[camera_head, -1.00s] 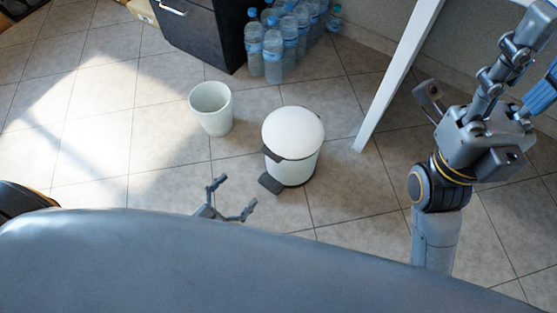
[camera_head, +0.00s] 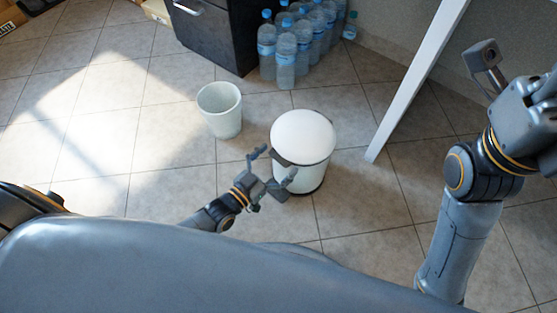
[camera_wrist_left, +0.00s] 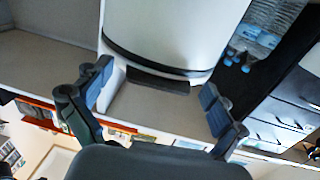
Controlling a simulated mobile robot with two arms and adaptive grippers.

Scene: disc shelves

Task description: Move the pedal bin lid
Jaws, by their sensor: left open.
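The pedal bin (camera_head: 303,172) stands upright on the tiled floor, with a white round lid (camera_head: 304,136) that is down and a dark tab at its front rim. My left gripper (camera_head: 275,167) is open and empty at the bin's front left, its fingers close to the tab and the front wall. In the left wrist view, which is upside down, the bin's pale body (camera_wrist_left: 165,30) fills the top, with a dark band and tab between my open fingers (camera_wrist_left: 155,92). Contact cannot be told. My right gripper is partly out of frame at the right, its fingers unclear.
A pale open bucket (camera_head: 221,112) stands left of the bin. Several water bottles (camera_head: 286,62) and a dark cabinet (camera_head: 215,35) are behind. A white table leg (camera_head: 415,85) slants to the right of the bin.

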